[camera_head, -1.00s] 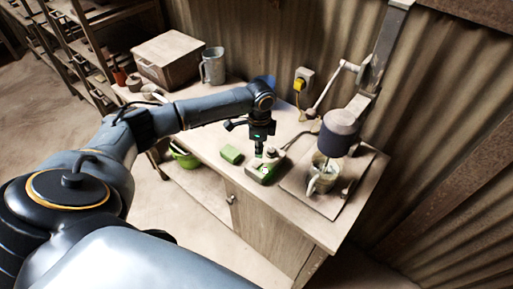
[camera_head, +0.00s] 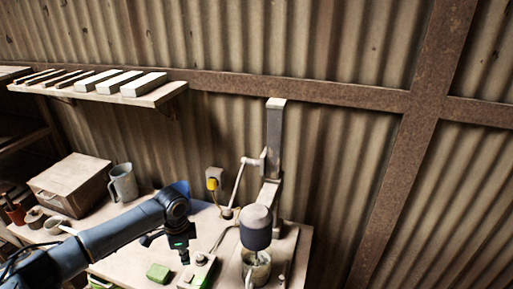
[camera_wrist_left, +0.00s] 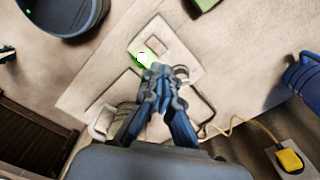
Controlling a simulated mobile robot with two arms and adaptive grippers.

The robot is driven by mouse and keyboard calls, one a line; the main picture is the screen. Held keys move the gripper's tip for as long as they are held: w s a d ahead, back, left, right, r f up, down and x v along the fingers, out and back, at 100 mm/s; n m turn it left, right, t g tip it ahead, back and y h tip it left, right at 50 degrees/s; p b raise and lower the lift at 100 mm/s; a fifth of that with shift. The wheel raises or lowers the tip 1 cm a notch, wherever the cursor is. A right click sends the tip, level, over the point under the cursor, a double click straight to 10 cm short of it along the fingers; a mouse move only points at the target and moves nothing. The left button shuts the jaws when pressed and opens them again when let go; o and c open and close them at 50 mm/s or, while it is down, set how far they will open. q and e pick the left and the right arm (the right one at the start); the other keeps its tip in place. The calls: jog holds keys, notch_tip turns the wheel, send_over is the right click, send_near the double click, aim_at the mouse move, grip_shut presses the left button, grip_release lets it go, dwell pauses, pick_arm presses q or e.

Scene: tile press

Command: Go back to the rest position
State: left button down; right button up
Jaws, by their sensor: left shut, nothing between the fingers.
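My left arm comes in from the left in the head view, and my left gripper (camera_head: 186,260) hangs fingers down over the bench. It is shut and empty. It hangs close to a small green and pale control box (camera_head: 201,270); whether it touches the box cannot be told. In the left wrist view the shut fingertips (camera_wrist_left: 160,72) appear just beside this box (camera_wrist_left: 185,58), near a bright green-white spot on it. My right gripper is not in view.
The press with its dark cylinder (camera_head: 256,228) stands right of the gripper, above a glass vessel (camera_head: 257,270). A green block (camera_head: 158,273) lies to the left. A metal mug (camera_head: 123,183) and box (camera_head: 72,182) stand behind the arm. A shelf (camera_head: 150,97) hangs above.

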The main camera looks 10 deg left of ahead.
pick_arm(q)
jog(key=s+d+f+n+t+h, duration=0.1)
jog(key=s+d+f, duration=0.1)
jog(key=s+d, duration=0.7)
jog(key=s+d+f+n+t+h, duration=0.1)
jog(key=s+d+f+h, duration=0.1)
jog(key=s+d, duration=0.65)
jog(key=s+a+r+n+t+y, duration=0.2)
jog(key=s+a+r+n+y, duration=0.15)
jog(key=s+a+n, duration=0.4)
jog(key=s+d+f+n+g+b, duration=0.2)
jog(key=f+b, duration=0.5)
jog(key=f, duration=2.7)
jog(key=s+a+f+b, duration=0.1)
jog(key=s+f+b, duration=0.1)
jog(key=s+f, duration=0.6)
jog(key=s+a+f+m+g+b, duration=0.1)
jog(key=s+a+f+b, duration=0.1)
jog(key=s+f, duration=0.7)
notch_tip(320, 180, down, 2)
jog(key=shift+s+f+b, duration=0.15)
jog(key=shift+f+b, duration=0.05)
jog(key=shift+b, duration=0.25)
